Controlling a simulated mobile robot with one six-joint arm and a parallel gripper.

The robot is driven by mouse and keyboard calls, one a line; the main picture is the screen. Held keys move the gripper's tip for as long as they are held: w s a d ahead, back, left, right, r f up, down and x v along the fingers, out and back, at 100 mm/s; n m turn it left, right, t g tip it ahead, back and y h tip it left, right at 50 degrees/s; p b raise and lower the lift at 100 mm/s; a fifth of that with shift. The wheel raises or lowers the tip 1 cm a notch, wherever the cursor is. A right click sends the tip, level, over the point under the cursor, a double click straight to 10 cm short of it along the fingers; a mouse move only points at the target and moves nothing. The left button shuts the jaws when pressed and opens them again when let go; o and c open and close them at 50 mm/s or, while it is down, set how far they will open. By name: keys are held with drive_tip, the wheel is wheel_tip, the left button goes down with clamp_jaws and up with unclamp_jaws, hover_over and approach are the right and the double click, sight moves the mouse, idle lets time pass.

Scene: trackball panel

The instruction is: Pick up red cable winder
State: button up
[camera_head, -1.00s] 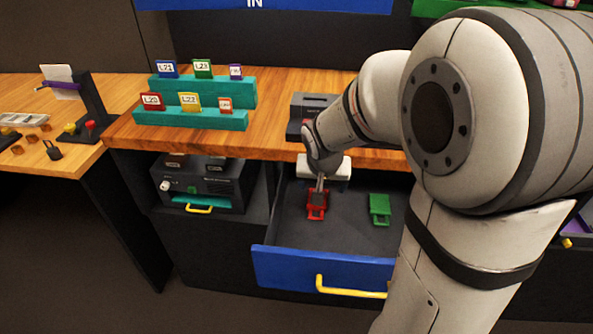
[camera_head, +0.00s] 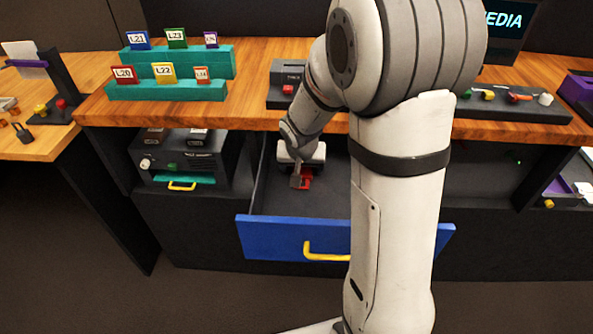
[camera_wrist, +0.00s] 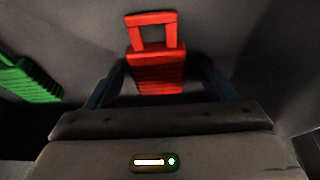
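The red cable winder (camera_head: 307,179) lies in the open drawer, partly covered by my gripper in the head view. In the wrist view, the red cable winder (camera_wrist: 155,68) is upper centre, with its open loop pointing up the picture. My gripper (camera_wrist: 160,84) is open, with one dark finger on each side of the winder's ribbed body. Gaps show between the winder and both fingers. In the head view, my gripper (camera_head: 299,181) is low in the drawer at the red winder.
The blue-fronted drawer (camera_head: 275,236) is pulled out, with a yellow handle (camera_head: 325,250). A green winder (camera_wrist: 27,80) lies left in the wrist view; my arm hides it in the head view. The wooden counter (camera_head: 250,95) overhangs the drawer's back and carries teal racks (camera_head: 170,91).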

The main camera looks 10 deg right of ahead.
drive_tip(key=c, duration=1.1)
